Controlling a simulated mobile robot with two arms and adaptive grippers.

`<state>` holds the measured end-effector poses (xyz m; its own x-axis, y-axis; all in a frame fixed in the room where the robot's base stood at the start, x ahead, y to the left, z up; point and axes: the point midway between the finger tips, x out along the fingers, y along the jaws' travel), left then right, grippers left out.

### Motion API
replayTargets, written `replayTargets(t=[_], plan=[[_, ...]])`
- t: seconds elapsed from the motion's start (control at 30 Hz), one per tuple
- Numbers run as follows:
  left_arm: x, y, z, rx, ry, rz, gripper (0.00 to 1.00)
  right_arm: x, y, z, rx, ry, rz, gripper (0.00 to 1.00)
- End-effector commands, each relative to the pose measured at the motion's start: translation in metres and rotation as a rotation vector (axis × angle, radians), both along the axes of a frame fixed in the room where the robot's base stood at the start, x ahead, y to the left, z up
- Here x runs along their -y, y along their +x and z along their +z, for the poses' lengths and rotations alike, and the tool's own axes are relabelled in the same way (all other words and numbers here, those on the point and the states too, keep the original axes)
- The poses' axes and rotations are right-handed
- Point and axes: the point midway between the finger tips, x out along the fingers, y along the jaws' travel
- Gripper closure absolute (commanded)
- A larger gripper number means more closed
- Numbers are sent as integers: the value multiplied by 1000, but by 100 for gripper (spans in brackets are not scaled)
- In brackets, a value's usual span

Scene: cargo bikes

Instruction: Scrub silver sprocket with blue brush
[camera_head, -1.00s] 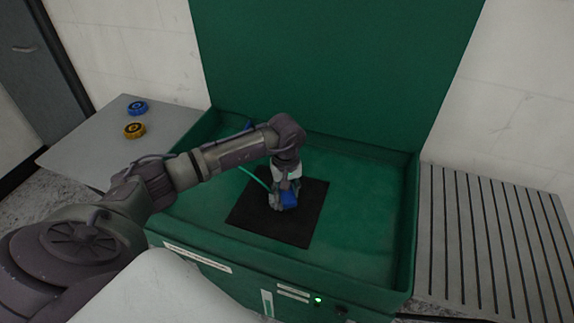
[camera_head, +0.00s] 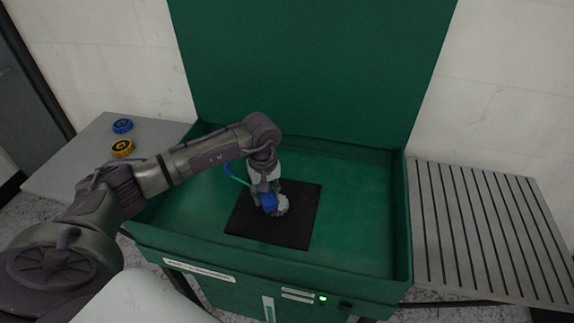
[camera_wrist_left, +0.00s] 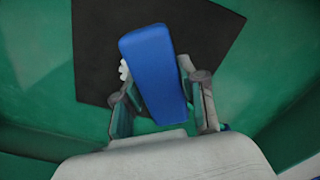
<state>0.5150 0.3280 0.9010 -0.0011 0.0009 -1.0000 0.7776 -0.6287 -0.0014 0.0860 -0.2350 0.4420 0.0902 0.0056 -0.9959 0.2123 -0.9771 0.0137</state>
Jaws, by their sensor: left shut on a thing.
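My left gripper (camera_head: 266,194) points down over the black mat and is shut on the blue brush (camera_head: 268,204). In the left wrist view the brush (camera_wrist_left: 153,70) is a long blue block between the two fingers of the gripper (camera_wrist_left: 162,98). The silver sprocket (camera_head: 283,204) is on the mat, just right of the brush and partly hidden by it. A small pale toothed piece of the sprocket (camera_wrist_left: 124,70) shows at the brush's left edge in the wrist view. I cannot tell whether the bristles touch it. My right gripper is not in view.
The black mat (camera_head: 303,225) lies in a green walled basin (camera_head: 365,220) with a tall green back panel (camera_head: 310,70). A blue sprocket (camera_head: 122,126) and a yellow one (camera_head: 122,148) sit on the grey left table (camera_head: 70,160). A slatted grey table (camera_head: 485,220) on the right is empty.

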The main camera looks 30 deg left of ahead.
Motion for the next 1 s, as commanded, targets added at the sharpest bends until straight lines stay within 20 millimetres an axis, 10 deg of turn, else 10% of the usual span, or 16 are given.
replayTargets(t=[0.4, 1.0], plan=[[-2, -1, 37, 0, 1, 15, 87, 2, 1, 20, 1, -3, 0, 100], [-2, -1, 38, -1, 1, 16, 87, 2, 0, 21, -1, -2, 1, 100]])
